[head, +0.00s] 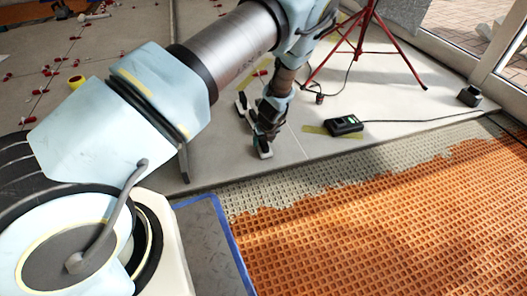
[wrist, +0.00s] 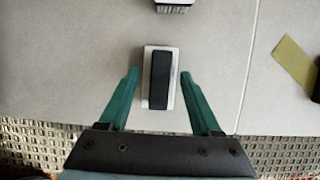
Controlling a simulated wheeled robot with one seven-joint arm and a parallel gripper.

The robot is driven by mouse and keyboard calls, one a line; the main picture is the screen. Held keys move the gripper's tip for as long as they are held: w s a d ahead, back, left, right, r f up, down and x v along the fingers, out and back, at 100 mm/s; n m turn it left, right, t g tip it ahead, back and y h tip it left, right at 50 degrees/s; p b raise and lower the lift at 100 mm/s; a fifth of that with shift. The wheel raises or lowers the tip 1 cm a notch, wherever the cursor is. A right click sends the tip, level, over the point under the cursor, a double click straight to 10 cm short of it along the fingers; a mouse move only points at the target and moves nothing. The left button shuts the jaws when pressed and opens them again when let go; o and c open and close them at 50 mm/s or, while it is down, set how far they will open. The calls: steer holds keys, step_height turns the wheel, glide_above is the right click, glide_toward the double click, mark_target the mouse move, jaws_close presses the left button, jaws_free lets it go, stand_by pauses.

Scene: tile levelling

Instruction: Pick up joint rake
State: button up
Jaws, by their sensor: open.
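A small oblong tool with a black grip on a pale body (wrist: 160,78) lies on the grey tile. It looks like the joint rake, though its working end is not clear. My gripper (wrist: 159,74) is open above it, with one green finger on each side and a gap to both. The fingers do not appear to touch it.
A second white and black tool with bristles (wrist: 175,5) lies beyond. A black device (head: 343,125) with a cable sits to the right beside a yellow-green strip (head: 315,130). A red tripod (head: 365,40) stands behind. Grooved mortar and an orange mat (head: 390,220) lie in front of the tile edge.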

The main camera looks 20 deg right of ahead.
steer(key=shift+w+f, duration=0.2)
steer(key=shift+f, duration=0.25)
steer(key=shift+r, duration=0.1)
steer(key=c, duration=1)
